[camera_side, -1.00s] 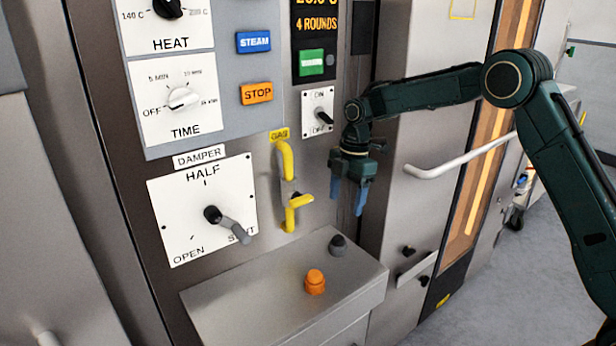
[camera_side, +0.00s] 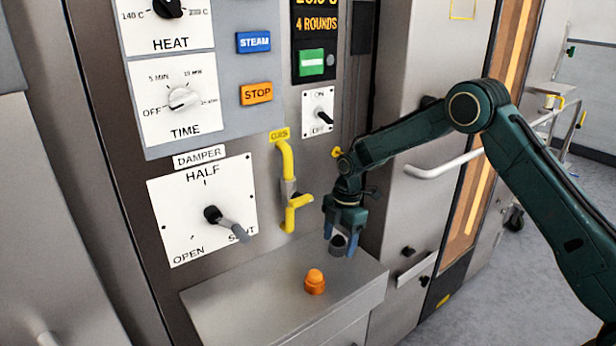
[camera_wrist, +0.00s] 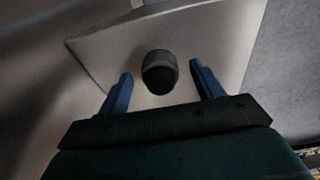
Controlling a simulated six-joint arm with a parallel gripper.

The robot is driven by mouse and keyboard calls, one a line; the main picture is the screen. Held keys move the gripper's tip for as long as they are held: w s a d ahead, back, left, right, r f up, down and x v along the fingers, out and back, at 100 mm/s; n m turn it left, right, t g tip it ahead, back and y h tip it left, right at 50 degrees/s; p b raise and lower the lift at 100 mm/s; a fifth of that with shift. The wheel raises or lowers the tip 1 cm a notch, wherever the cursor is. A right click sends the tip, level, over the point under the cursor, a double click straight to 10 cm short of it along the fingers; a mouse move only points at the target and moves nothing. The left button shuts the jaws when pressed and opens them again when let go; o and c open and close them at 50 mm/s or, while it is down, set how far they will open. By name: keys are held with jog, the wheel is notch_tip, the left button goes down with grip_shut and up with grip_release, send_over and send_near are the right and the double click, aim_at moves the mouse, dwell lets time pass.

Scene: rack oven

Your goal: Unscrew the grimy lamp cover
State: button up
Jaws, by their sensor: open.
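The grimy lamp cover (camera_side: 338,244) is a dark grey dome on the grey metal ledge (camera_side: 232,302), near its back right. In the wrist view the cover (camera_wrist: 160,66) sits between the two blue fingers, with a gap on each side. My gripper (camera_side: 341,239) points down over the cover and is open, its fingertips at either side of the dome. The gripper also shows in the wrist view (camera_wrist: 163,75). The side view has the fingers partly hiding the cover.
An orange lamp cover (camera_side: 315,282) stands on the same ledge, left of and nearer than my gripper. A yellow gas pipe handle (camera_side: 296,209) juts from the panel close by on the left. A door handle (camera_side: 445,165) sticks out at the right, behind my arm.

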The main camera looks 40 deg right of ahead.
jog(key=shift+f, duration=0.45)
